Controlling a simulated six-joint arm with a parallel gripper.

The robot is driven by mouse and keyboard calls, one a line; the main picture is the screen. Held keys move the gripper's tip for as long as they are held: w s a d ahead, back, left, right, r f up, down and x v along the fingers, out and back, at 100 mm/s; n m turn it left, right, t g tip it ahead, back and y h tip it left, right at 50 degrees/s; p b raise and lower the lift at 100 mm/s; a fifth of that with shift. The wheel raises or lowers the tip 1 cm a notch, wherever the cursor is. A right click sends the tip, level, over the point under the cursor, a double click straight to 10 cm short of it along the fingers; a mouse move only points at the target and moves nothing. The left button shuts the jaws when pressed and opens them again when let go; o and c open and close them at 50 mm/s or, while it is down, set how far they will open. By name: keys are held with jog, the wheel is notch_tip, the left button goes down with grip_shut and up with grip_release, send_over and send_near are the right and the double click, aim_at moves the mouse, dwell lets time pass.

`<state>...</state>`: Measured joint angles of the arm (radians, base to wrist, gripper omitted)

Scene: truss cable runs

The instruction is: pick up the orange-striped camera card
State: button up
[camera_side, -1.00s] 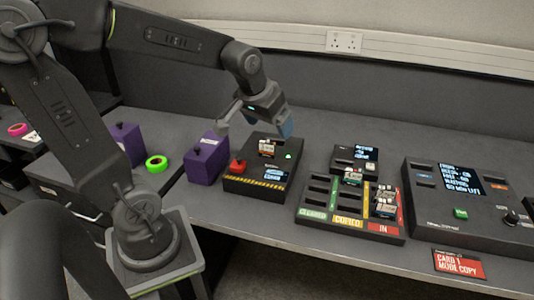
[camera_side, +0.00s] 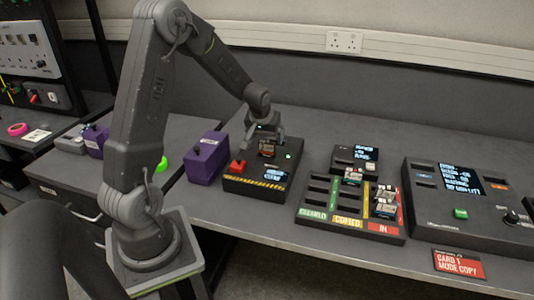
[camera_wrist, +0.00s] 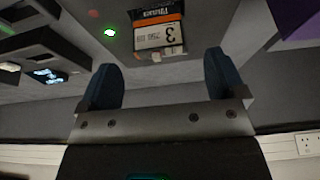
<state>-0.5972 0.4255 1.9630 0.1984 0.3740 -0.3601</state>
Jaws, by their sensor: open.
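The orange-striped camera card (camera_wrist: 158,36) stands in the dark box with the red button (camera_side: 255,185). In the wrist view it shows a white label with a large 3 and an orange stripe by its edge. In the side view the card (camera_side: 267,149) is small and partly overlapped by my gripper (camera_side: 265,138). My gripper also shows in the wrist view (camera_wrist: 160,72), with its two blue fingers apart and nothing between the tips. The card lies just beyond the fingertips, roughly centred between them.
The box has a red button (camera_side: 238,166), a green light and a small screen. A purple block (camera_side: 206,160) stands to its left. To the right is a sorting tray (camera_side: 318,210) with several cards, a small screen unit (camera_side: 343,158) and a larger console (camera_side: 425,210).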

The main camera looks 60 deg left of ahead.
aim_at(267, 141)
jog(key=shift+x, duration=3)
jog(key=shift+c, duration=0.2)
jog(key=c, duration=1)
